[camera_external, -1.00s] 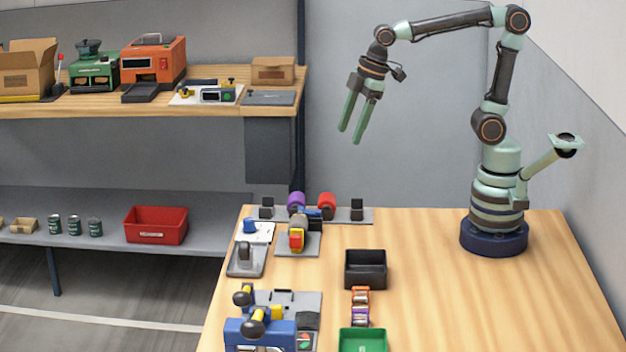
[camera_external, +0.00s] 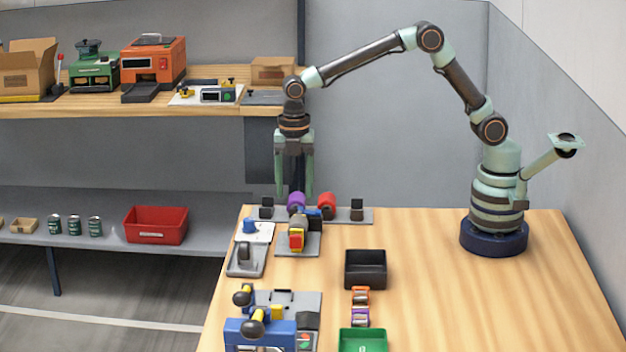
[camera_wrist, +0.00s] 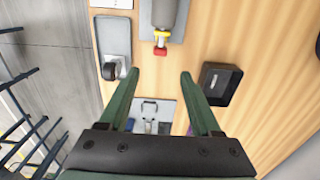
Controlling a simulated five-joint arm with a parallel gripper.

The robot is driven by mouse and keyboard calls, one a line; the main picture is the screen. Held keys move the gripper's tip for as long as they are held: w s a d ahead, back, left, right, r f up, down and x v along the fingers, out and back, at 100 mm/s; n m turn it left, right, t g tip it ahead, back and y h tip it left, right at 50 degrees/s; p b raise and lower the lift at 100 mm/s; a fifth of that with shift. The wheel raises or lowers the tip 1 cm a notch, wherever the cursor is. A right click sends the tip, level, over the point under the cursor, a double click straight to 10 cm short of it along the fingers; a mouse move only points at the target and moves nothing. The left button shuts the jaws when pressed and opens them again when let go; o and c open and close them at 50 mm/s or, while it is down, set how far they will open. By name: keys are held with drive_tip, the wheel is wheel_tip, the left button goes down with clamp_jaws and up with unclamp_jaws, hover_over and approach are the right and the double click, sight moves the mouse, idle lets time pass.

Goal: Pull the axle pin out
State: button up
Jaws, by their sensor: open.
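My gripper (camera_external: 295,188) is open and empty, fingers pointing down, just above or behind the purple roll (camera_external: 296,200) in the outside view. A red roll (camera_external: 327,205) sits to its right, with dark end blocks (camera_external: 357,210) on the same grey base. In front is a grey plate with a fixture ending in a red and yellow part (camera_external: 296,240). In the wrist view that red and yellow part (camera_wrist: 160,46) lies beyond my open fingers (camera_wrist: 160,75). I cannot tell for certain which part is the axle pin.
A black bin (camera_external: 366,268) and a green bin (camera_external: 363,341) stand on the wooden table. A blue fixture with black knobs (camera_external: 260,330) is at the front left. A small grey plate (camera_external: 246,260) lies at the left edge.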

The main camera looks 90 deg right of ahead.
sight(296, 236)
wheel_tip(296, 236, down, 11)
drive_tip(key=shift+r, duration=0.15)
idle(0.4)
clamp_jaws()
drive_tip(key=shift+r, duration=0.1)
idle(1.1)
